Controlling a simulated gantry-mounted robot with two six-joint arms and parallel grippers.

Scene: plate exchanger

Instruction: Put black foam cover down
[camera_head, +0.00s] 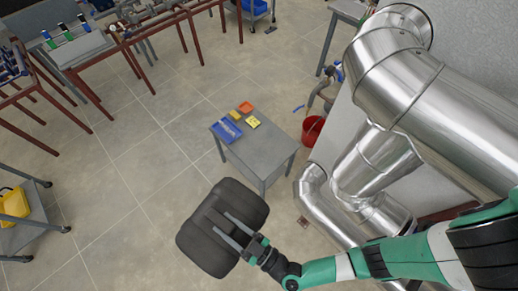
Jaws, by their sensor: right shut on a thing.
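The black foam cover (207,248) is a dark, rounded block with a groove across its middle. It is in the lower middle of the head view, in front of the small grey table. My right gripper (229,228) comes in from the lower right and is shut on the cover. Its fingers lie across the cover's upper face. The cover appears held above the tiled floor; its underside is hidden. My left gripper is not in view.
A small grey table (262,152) holds a blue tray (227,130), a yellow item (254,122) and an orange item (245,107). Large silver pipes (375,165) fill the right side. Open floor lies left.

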